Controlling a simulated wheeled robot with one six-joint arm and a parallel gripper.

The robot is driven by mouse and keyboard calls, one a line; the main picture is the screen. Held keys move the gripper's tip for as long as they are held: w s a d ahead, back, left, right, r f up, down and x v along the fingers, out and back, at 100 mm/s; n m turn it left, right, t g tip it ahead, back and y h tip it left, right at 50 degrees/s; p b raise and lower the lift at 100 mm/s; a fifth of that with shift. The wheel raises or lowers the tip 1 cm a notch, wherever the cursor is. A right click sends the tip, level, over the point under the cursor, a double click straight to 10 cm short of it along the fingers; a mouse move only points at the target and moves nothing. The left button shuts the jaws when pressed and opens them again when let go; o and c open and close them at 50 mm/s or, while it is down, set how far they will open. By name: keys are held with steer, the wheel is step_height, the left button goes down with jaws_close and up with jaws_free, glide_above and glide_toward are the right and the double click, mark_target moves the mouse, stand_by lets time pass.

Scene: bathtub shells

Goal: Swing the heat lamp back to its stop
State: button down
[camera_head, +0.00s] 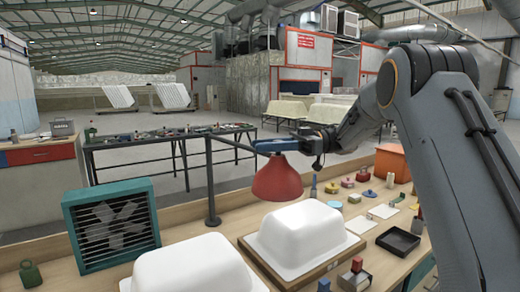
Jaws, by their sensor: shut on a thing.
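The heat lamp has a red bell-shaped shade (277,182) hanging at the end of a dark swing arm (232,146). My gripper (272,146) comes in from the right at the top of the lamp and is shut on the heat lamp. Blue parts of the gripper cover the lamp's top, so the exact grip point is hidden. The shade hangs above a white tub shell (305,238) on a wooden board. The lamp's stop cannot be made out.
A second white shell (195,266) stands front left. A teal fan (112,226) stands at the left of the bench (240,220). A black tray (398,241), an orange bin (391,161) and several small blocks and tools crowd the right side. Open air surrounds the lamp's left.

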steer(key=shift+w+d+r+g, duration=0.1)
steer(key=shift+w+d+g, duration=0.2)
steer(key=shift+w+d, duration=0.1)
steer(key=c, duration=1.4)
jaws_free()
steer(key=shift+d, duration=0.1)
steer(key=shift+c, duration=0.2)
steer(key=b+v, duration=0.1)
steer(key=v, duration=0.5)
steer(key=shift+w+d, duration=0.1)
steer(key=shift+d, duration=0.1)
steer(key=shift+w+d+p, duration=0.15)
steer(key=shift+d+p, duration=0.35)
steer(key=shift+d, duration=0.2)
